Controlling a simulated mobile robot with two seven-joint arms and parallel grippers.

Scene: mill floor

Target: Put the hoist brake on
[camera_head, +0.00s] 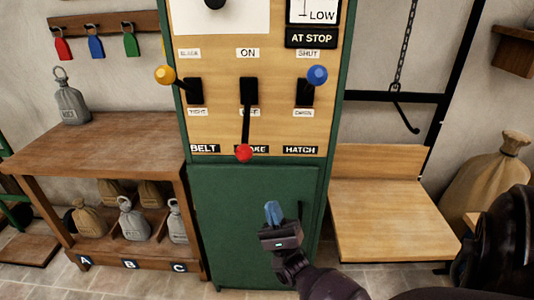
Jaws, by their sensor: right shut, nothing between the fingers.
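The brake lever (247,118) is the middle one of three on the wooden control panel (220,130). It has a black shaft and a red knob (244,153), and it hangs down past the lower label, which seems to read OFF. The ON label (247,53) is above its slot. The knob partly covers the brake nameplate. My right gripper (273,211) is shut and empty, in front of the green cabinet door, below and a little right of the red knob, and apart from it. My left gripper is not in view.
A yellow-knobbed belt lever (166,75) is on the left and a blue-knobbed hatch lever (317,75) on the right. A wooden bench (100,140) with weights and sacks stands left. A wooden platform (385,215) under a chain stands right, near a large sack (485,180).

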